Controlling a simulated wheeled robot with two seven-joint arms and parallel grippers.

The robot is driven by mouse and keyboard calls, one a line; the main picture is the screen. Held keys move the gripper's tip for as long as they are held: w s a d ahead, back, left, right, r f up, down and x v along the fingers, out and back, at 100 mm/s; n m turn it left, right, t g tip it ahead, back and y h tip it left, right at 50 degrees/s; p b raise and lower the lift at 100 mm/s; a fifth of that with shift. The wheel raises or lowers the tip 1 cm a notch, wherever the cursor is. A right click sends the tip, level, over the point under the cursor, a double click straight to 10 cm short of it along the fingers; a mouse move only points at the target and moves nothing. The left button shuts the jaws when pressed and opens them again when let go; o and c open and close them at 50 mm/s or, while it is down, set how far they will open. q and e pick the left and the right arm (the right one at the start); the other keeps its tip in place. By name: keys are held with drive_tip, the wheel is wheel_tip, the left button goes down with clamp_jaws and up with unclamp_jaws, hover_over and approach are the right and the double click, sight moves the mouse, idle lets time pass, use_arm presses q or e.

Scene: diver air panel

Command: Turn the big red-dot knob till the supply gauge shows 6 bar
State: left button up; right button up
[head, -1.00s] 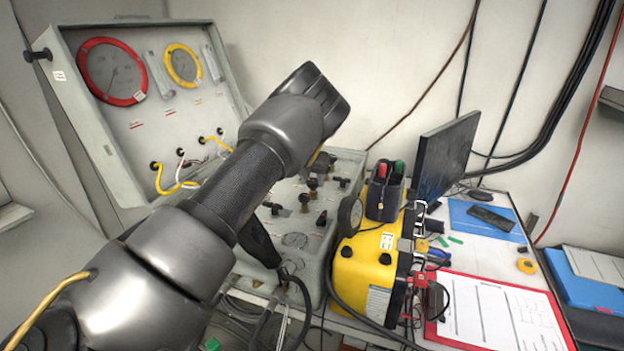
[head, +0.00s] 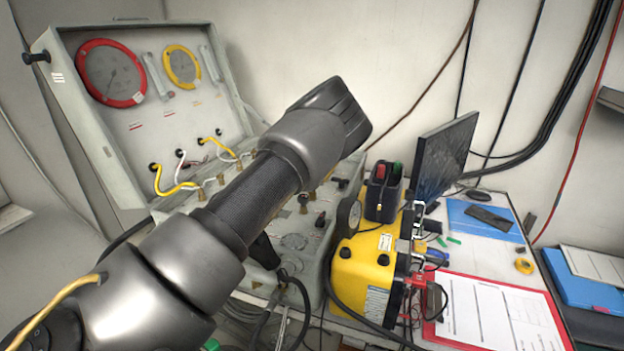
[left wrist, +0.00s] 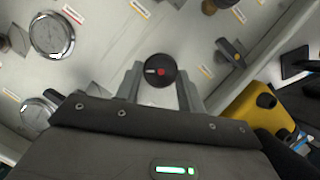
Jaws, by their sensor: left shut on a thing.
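The knob with a red dot (left wrist: 160,71) is round and black, with a white mark left of the dot, in the left wrist view. My left gripper (left wrist: 160,84) is shut on it, one finger on each side. In the head view my left arm hides the knob and gripper. Two round gauges, one upper (left wrist: 52,35) and one lower (left wrist: 38,110), sit on the panel at the left of the wrist view. The open lid holds a red-rimmed gauge (head: 110,73) and a yellow-rimmed gauge (head: 182,66). I cannot tell which is the supply gauge, nor read any.
A monitor (head: 445,158) and a red-edged clipboard (head: 500,312) are further right. Yellow and white hoses (head: 170,190) run from the lid. Another valve handle (left wrist: 230,52) is near the gripper.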

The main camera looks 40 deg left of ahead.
use_arm(q)
drive_tip(key=shift+n, duration=0.6)
drive_tip(key=o, duration=1)
drive_tip(key=shift+w+f, duration=0.1)
drive_tip(key=shift+w, duration=0.05)
drive_tip(key=shift+c, duration=0.2)
drive_tip(key=shift+d+r, duration=0.15)
drive_tip(key=shift+r, duration=0.4)
drive_tip(key=b+v, duration=0.2)
drive_tip(key=v, duration=0.7)
drive_tip(key=shift+d+r, duration=0.2)
drive_tip(key=shift+r, duration=0.1)
